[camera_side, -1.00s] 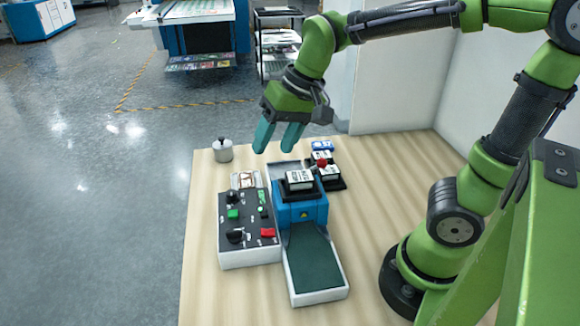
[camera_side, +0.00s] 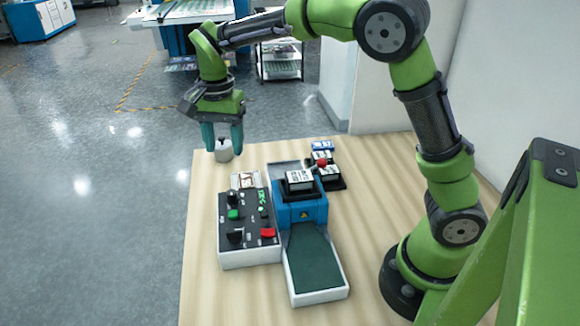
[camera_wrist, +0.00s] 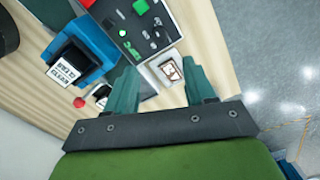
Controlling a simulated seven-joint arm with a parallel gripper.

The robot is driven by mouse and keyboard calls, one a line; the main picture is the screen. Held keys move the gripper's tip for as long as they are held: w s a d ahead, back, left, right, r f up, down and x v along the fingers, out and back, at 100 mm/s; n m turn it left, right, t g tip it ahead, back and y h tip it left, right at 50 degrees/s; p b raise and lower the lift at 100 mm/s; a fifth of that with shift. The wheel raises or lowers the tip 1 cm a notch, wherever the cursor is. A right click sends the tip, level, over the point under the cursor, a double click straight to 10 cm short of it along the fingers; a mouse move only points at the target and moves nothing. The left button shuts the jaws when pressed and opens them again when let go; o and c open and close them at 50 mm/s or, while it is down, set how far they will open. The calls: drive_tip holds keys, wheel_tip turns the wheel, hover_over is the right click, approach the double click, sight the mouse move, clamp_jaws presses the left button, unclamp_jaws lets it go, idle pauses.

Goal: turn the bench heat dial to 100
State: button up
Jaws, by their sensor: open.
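The control box (camera_side: 249,255) stands on the left of the bench, with a dark sloped panel. It carries two black dials, a far one (camera_side: 232,198) and a near one (camera_side: 235,236), plus green and red controls. Which dial is the heat dial, and its scale, are too small to read. The box also shows in the wrist view (camera_wrist: 155,58), at the top. My gripper (camera_side: 222,140) is open and empty, pointing down, above and beyond the box's far end. In the wrist view its teal fingers (camera_wrist: 162,88) are apart with nothing between them.
A blue laminator (camera_side: 302,214) with a green out-feed (camera_side: 312,264) stands right of the box. A printed card (camera_side: 244,180) lies behind the box.

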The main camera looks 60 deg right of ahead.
sight(231, 192)
wheel_tip(231, 192, down, 13)
drive_tip(key=shift+r, duration=0.1)
idle(0.3)
clamp_jaws()
drive_tip(key=shift+n, duration=0.4)
drive_tip(key=n, duration=1.1)
drive_tip(key=shift+r, duration=0.1)
idle(0.4)
